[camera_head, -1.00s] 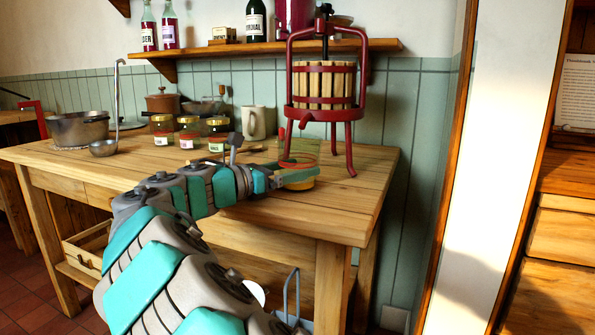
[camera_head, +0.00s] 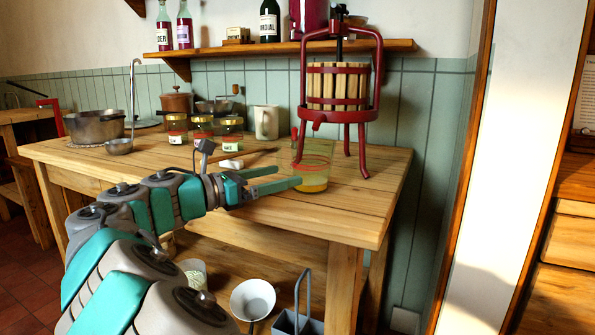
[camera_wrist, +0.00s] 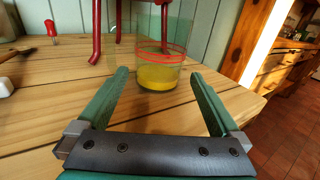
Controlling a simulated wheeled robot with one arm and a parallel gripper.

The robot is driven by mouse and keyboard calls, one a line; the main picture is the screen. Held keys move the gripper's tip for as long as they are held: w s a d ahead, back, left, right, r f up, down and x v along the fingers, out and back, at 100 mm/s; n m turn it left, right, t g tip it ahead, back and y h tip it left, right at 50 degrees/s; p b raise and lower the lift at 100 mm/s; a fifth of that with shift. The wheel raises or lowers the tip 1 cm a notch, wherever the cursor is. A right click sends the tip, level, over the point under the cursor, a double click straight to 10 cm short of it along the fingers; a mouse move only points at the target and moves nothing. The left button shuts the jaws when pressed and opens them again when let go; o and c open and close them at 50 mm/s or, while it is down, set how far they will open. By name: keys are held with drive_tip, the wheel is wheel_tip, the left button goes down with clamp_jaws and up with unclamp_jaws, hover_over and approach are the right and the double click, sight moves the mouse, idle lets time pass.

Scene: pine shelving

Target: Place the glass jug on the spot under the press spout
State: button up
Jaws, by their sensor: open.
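The glass jug (camera_head: 313,176) stands upright on the wooden table, with yellow liquid in its bottom and red bands around it. It is in front of the red fruit press (camera_head: 362,115), by its front legs. In the wrist view the jug (camera_wrist: 160,72) is straight ahead, just beyond the fingertips. My gripper (camera_head: 288,177) is open and empty, its two green fingers pointing at the jug. The wrist view shows the open gripper (camera_wrist: 160,82) with nothing between its fingers. The spot under the spout cannot be made out.
Several labelled jars (camera_head: 203,127), a beige mug (camera_head: 266,122) and a pot (camera_head: 95,127) stand left and behind. A small white object (camera_head: 231,164) lies near the jars. The table's right edge is close to the press. A bottle shelf (camera_head: 290,48) hangs above.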

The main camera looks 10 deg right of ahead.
drive_tip(key=shift+v, duration=1.9)
